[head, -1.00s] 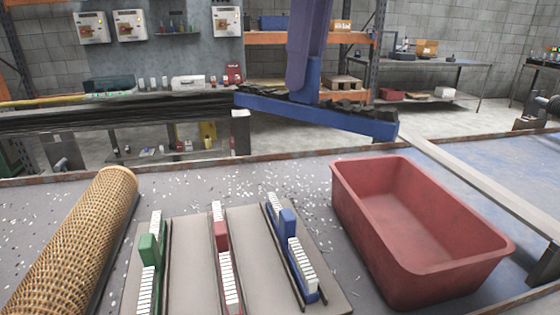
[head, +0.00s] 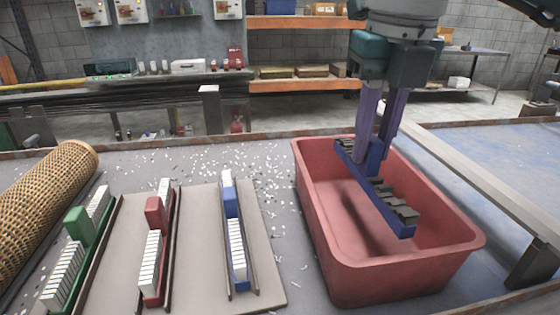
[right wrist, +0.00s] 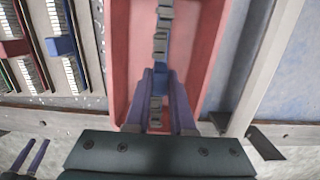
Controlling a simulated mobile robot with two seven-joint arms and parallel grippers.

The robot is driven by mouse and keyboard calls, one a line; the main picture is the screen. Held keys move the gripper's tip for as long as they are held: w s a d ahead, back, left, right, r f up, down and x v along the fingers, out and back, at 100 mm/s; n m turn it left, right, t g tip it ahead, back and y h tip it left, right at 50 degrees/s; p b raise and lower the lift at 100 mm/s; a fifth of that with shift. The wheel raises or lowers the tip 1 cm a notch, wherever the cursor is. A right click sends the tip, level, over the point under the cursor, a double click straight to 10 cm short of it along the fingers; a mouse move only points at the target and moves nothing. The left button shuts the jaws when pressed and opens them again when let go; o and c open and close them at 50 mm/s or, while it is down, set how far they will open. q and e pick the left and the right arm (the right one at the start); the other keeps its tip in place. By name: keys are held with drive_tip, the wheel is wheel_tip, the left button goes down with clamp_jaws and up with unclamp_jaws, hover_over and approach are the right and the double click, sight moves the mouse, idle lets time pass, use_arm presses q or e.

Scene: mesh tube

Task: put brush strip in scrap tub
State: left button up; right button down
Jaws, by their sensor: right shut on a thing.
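My right gripper (head: 374,152) is shut on a blue brush strip with worn dark grey tufts (head: 392,205). The strip hangs tilted over the red scrap tub (head: 318,235), its near end lower, inside the tub's outline. I cannot tell whether it touches the floor of the tub; a dark shadow lies beside it. In the right wrist view the fingers hold the strip (right wrist: 161,40) lengthwise over the tub (right wrist: 128,60). My left gripper (right wrist: 30,157) shows small at the lower left of that view, its fingers apart and empty.
Left of the tub, a grey board (head: 200,285) bears strips with white tufts and green (head: 78,222), red (head: 155,213) and blue (head: 231,203) blocks. A woven mesh tube (head: 40,205) lies at far left. A metal rail (head: 480,185) runs right of the tub. White bits litter the table.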

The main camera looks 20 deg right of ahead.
sight(364, 189)
drive_tip(key=shift+f, duration=3.6)
drive_tip(key=shift+f, duration=0.2)
drive_tip(key=c, duration=0.8)
unclamp_jaws()
drive_tip(key=shift+r, duration=0.1)
drive_tip(key=shift+o, duration=0.2)
drive_tip(key=r, duration=0.4)
drive_tip(key=s+r, duration=0.1)
drive_tip(key=r, duration=0.7)
drive_tip(key=shift+s+a+r, duration=0.1)
drive_tip(key=shift+s+a, duration=0.05)
drive_tip(key=shift+s, duration=0.05)
